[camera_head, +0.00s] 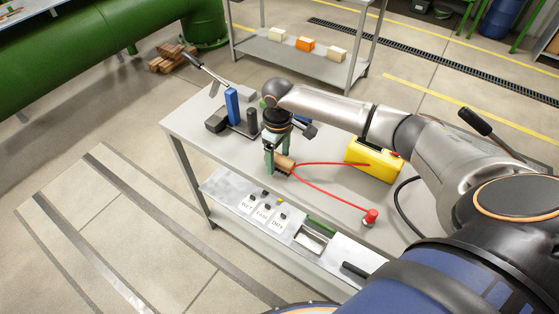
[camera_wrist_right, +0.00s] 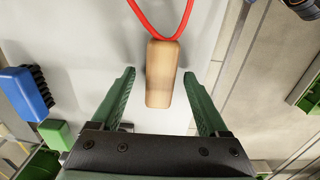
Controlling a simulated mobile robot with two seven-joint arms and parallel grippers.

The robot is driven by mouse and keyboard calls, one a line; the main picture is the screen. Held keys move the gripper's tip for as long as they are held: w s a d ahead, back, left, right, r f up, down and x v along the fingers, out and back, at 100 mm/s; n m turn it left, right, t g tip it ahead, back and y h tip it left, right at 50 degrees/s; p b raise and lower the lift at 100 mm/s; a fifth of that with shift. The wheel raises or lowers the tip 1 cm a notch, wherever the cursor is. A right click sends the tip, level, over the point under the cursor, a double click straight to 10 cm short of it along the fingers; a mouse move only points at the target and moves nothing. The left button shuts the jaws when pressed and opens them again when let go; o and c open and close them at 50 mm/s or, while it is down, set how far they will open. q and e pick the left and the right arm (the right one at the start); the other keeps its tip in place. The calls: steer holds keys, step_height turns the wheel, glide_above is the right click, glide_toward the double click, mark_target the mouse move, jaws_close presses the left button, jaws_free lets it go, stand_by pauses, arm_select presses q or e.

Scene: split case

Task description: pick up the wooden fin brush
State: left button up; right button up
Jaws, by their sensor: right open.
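The wooden fin brush (camera_head: 285,162) is a small tan block on the grey table (camera_head: 328,184), with a red cord at one end. In the right wrist view the wooden brush (camera_wrist_right: 162,62) lies lengthwise, its near end between the fingertips. My right gripper (camera_head: 278,160) points down over the brush; it also shows in the right wrist view (camera_wrist_right: 160,77). Its green fingers are open, one on each side of the wood, with a visible gap on both sides. Any bristles under the wood are hidden. My left gripper is not in view.
The red cord (camera_head: 325,190) loops to a red knob (camera_head: 371,216). A yellow box (camera_head: 372,160) stands right of the brush. A blue block (camera_head: 232,106) stands upright behind left. A labelled metal panel (camera_head: 262,210) runs along the front.

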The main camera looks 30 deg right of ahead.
steer(key=shift+f, duration=0.4)
steer(key=shift+c, duration=0.3)
jaws_close()
